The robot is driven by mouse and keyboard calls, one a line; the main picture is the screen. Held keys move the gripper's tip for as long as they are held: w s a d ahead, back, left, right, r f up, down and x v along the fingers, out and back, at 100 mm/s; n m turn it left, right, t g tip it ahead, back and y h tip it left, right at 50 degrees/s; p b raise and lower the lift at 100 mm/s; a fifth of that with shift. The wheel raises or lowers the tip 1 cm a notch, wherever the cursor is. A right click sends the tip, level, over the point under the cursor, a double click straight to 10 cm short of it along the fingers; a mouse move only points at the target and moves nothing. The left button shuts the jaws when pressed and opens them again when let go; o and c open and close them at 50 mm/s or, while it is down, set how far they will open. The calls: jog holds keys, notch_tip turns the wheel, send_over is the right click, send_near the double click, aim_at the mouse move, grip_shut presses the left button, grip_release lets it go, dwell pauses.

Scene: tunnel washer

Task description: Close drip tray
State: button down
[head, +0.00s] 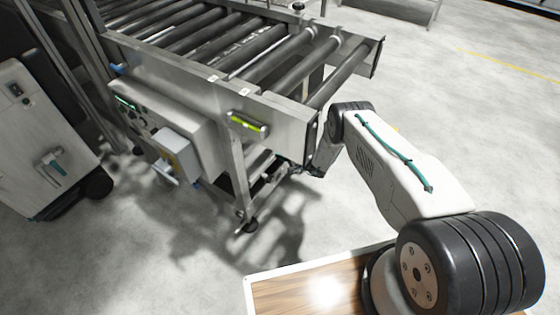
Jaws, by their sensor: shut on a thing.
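The drip tray (256,163) is a shiny metal piece low under the roller conveyor, between its legs. Only a small part of it shows behind the near leg and my arm. My gripper (301,168) is small and dark at the end of my arm, low beside the conveyor's right end. It is shut on the tray's near right edge. The fingertips and the exact grip are too small and dark to make out. How far the tray stands out cannot be told.
The roller conveyor (215,85) stands above the tray. A control box (176,154) with a handle hangs on its near side. Its near leg (237,180) stands close left of my gripper. A white wheeled cabinet (40,140) is at left. Open floor (480,140) lies right.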

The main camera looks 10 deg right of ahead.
dwell(0.4)
jog(key=f+v, duration=0.1)
jog(key=v, duration=1.3)
jog(key=shift+s+f, duration=0.1)
jog(key=shift+s, duration=0.05)
